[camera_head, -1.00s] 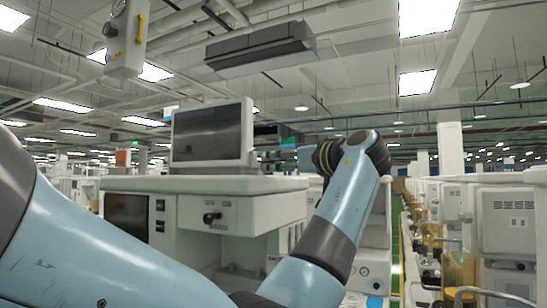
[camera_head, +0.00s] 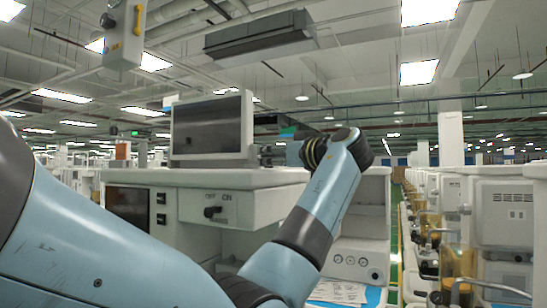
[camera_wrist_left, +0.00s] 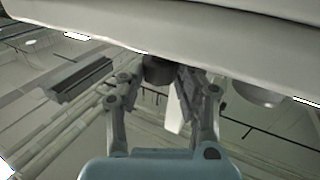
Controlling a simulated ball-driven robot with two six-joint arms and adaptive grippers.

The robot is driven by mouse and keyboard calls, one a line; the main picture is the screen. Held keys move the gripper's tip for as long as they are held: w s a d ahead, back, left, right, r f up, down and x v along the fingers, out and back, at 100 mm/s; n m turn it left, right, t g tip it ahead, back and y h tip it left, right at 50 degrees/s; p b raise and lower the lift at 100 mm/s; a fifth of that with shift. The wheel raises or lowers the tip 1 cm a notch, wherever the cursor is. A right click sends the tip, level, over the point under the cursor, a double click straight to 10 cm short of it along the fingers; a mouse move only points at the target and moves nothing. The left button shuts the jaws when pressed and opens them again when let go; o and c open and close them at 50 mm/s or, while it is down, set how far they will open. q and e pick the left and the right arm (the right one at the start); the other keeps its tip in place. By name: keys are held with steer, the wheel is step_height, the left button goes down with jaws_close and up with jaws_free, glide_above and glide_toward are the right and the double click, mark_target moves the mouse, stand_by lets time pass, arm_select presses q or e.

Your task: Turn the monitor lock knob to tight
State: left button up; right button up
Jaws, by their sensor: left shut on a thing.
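The monitor (camera_head: 210,128) stands on top of the white cart (camera_head: 207,181), with its dark screen facing me. My left arm reaches around the cart's right side, and its wrist turns in toward the monitor's right side. In the head view the left fingers are too small and covered to make out. In the left wrist view my left gripper (camera_wrist_left: 160,75) is shut on a dark knob, the monitor lock knob (camera_wrist_left: 156,68), just under a pale housing (camera_wrist_left: 190,30). The fingers hide part of the knob, and no tight mark can be read. My right gripper is not in view.
The cart's front carries a switch panel (camera_head: 212,212) marked OFF and ON. A lower worktop holds printed sheets (camera_head: 338,291) beside a panel of gauges (camera_head: 357,261). More carts (camera_head: 505,215) line the right, beyond a narrow aisle. A yellow-handled box (camera_head: 124,35) hangs overhead.

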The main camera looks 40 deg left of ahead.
arm_select(q)
steer(key=shift+s+f+m+t+b, duration=0.2)
steer(key=shift+m+t+b, duration=0.5)
steer(key=shift+t+b, duration=0.25)
steer(key=shift+a+r+m+t+h+b, duration=0.15)
steer(key=shift+m+t+h+b, duration=0.15)
steer(key=shift+m+t+h, duration=0.65)
steer(key=shift+t+y, duration=0.3)
steer(key=shift+y, duration=0.05)
steer(key=o, duration=1.1)
steer(key=shift+o, duration=0.2)
steer(key=v, duration=0.8)
